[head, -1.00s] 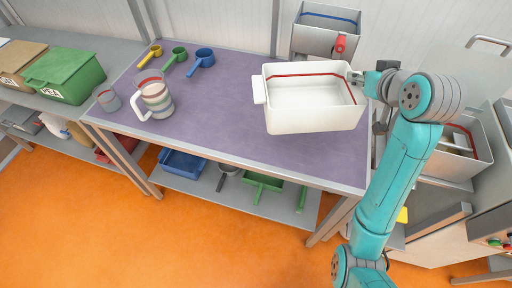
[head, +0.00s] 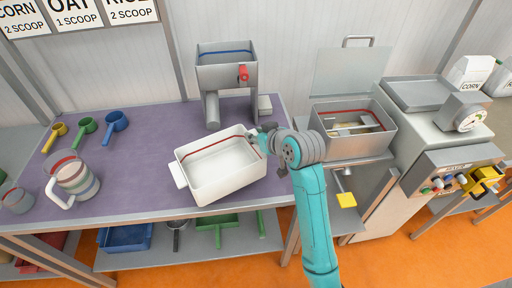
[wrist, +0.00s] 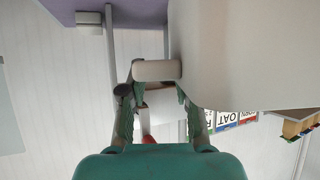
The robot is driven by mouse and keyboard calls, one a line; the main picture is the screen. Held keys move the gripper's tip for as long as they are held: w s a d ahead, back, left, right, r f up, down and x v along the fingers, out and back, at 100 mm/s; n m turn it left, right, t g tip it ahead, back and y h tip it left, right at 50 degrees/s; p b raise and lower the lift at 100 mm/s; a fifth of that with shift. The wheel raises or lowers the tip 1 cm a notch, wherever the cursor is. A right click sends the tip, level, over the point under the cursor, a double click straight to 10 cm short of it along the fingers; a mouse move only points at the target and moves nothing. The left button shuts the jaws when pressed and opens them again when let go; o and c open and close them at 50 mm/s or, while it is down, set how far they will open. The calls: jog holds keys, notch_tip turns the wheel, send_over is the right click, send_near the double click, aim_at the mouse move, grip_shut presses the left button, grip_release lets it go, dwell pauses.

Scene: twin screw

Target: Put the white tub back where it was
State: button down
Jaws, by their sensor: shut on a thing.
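The white tub (head: 222,182) is an open rectangular box with a red line inside and a handle tab at each end. In the head view it is at the right part of the purple table top (head: 140,160), slightly tilted in the picture. I cannot tell whether it touches the table. My gripper (head: 262,139) is at its right end, shut on the handle there. In the wrist view my gripper (wrist: 157,84) has its fingers around the pale handle tab, with the tub wall (wrist: 240,50) filling the upper right.
A grey bin (head: 352,128) with a raised lid is to the right. The table between is clear.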

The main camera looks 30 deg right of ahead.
jog(key=shift+f, duration=2.9)
jog(key=c, duration=0.8)
grip_release()
jog(key=shift+s, duration=0.1)
jog(key=v, duration=1.2)
